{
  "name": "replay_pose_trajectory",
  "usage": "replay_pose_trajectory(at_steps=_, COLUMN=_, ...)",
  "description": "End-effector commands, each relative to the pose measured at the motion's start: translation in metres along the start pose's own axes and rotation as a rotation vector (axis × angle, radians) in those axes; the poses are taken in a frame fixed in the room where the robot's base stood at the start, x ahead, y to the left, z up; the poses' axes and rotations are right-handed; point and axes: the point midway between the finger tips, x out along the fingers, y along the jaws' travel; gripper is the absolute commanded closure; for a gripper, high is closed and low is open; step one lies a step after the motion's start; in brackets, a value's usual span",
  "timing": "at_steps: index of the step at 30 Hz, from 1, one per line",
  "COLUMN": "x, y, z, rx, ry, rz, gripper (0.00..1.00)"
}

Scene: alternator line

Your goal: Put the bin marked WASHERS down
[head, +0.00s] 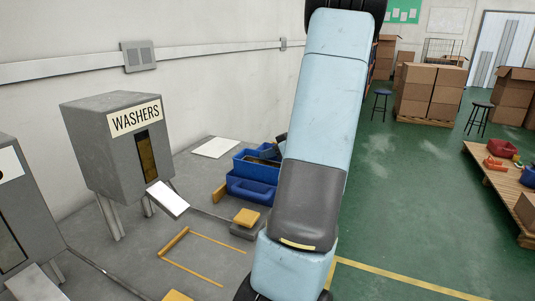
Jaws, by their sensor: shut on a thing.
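In the head view, the word WASHERS is readable only on the label of a grey hopper (111,140) standing on legs at the left. Two open blue bins show beside my arm, a rear one (245,166) and a front one (247,189). No marking can be read on either, so I cannot tell which bin is the one marked WASHERS. My arm crosses the middle of the picture and covers what lies behind it. My gripper's jaws do not show, and neither does anything held in them.
A grey bench top (200,222) bears a yellow-outlined area (205,258), yellow blocks (246,217) and a white sheet (215,147). A second grey hopper (22,205) stands at the left edge. A wooden pallet (500,195) with bins, cartons (430,92) and stools stand across the green floor.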

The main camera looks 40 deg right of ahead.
Motion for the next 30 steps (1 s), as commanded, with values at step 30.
replay_pose_trajectory(at_steps=30, x=-0.047, y=0.000, z=-0.011, rx=0.000, ry=0.000, rz=0.005, gripper=0.66)
